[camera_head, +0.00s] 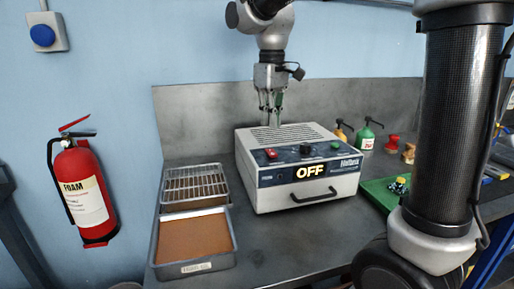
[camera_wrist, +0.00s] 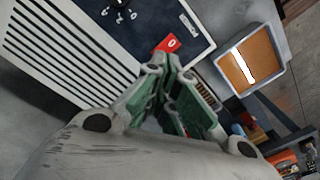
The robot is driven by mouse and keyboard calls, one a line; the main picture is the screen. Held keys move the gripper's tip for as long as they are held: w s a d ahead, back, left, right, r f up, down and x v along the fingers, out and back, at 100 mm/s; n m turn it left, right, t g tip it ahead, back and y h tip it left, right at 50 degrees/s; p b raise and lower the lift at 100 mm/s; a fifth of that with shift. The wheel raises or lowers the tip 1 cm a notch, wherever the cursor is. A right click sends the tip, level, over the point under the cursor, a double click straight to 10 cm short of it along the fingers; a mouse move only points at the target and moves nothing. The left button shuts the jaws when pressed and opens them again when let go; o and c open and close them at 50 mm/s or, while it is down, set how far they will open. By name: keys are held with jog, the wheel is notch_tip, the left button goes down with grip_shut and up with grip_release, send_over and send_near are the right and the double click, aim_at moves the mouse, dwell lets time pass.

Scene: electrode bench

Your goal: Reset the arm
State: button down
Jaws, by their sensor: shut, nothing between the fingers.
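My gripper (camera_head: 271,118) points down above the rear top of a white box-shaped device (camera_head: 305,190) with a vented lid. In the wrist view my gripper (camera_wrist: 160,72) is shut with its fingertips together and nothing between them. The fingertips appear near a red switch (camera_wrist: 169,44) on the device's dark panel. Whether the fingers touch the device cannot be told.
A wire rack tray (camera_head: 194,183) and a brown-filled tray (camera_head: 234,245) stand left of the device. A green tray (camera_head: 378,190) lies right. A fire extinguisher (camera_head: 84,190) hangs on the wall. The front bench is clear.

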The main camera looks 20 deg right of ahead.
aim_at(273, 151)
jog(key=shift+w+f, duration=0.15)
jog(key=shift+f, duration=0.2)
jog(key=shift+s+d+f+m, duration=0.2)
jog(key=shift+s+f, duration=0.2)
jog(key=shift+f, duration=0.15)
jog(key=shift+s+d+f+m, duration=0.1)
jog(key=shift+s+f+m, duration=0.1)
jog(key=shift+s+f, duration=0.25)
jog(key=shift+s+d+f+m, duration=0.2)
jog(key=shift+s+d, duration=0.25)
jog(key=shift+s, duration=0.15)
jog(key=shift+s+d+f+m, duration=0.1)
jog(key=shift+s+d+f, duration=0.1)
jog(key=shift+s+d, duration=0.3)
jog(key=s+d+m+t, duration=0.4)
jog(key=s+d, duration=0.8)
jog(key=s, duration=0.5)
jog(key=shift+s+d+f+m, duration=0.2)
jog(key=shift+f+m, duration=0.05)
jog(key=shift+m, duration=0.05)
